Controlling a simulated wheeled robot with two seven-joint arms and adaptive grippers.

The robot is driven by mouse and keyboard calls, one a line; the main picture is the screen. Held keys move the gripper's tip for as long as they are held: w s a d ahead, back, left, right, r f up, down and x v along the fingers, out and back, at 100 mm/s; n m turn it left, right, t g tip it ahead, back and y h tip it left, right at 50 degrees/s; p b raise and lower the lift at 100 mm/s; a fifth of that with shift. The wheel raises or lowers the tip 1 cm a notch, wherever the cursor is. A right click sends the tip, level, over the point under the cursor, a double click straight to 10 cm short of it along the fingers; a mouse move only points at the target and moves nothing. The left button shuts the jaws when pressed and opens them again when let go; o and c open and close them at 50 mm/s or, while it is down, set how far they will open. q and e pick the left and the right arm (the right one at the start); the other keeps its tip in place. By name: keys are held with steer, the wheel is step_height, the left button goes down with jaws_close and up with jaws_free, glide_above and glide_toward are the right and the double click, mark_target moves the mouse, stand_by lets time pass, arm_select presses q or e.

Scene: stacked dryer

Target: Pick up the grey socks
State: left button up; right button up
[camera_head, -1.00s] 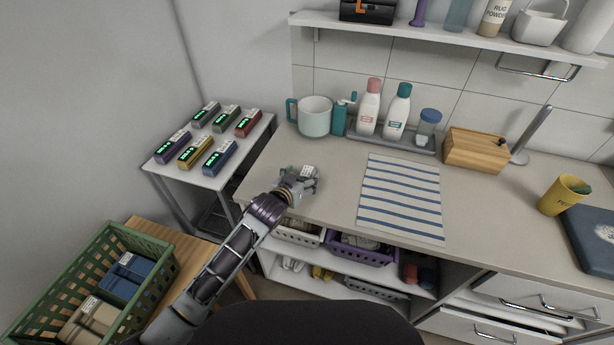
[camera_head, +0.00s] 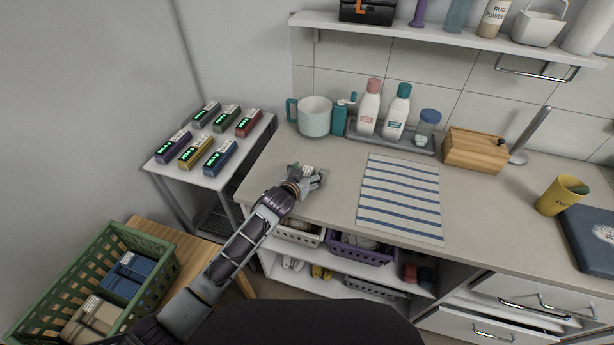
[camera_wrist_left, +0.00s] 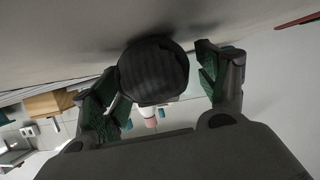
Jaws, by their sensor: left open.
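My left gripper (camera_head: 308,178) is low over the left part of the counter, left of the striped cloth. It is open. In the left wrist view, its two green-padded fingers (camera_wrist_left: 158,88) stand on either side of a dark grey, ribbed, rounded bundle (camera_wrist_left: 153,70), which looks like the grey socks. The bundle lies against the counter surface, and I see a gap on its right side. Contact on its left side is hard to tell. In the head view the socks are mostly hidden by my gripper. My right gripper is not in view.
A striped cloth (camera_head: 400,198) lies to the right on the counter. A mug (camera_head: 315,117) and bottles (camera_head: 369,108) stand behind. A side table (camera_head: 212,180) with several coloured boxes stands left. A green basket (camera_head: 60,270) is at lower left.

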mark_target(307, 171)
arm_select(q)
steer(key=c, duration=1.1)
steer(key=shift+r, duration=0.15)
steer(key=shift+r+b, duration=0.3)
steer(key=shift+r, duration=4.6)
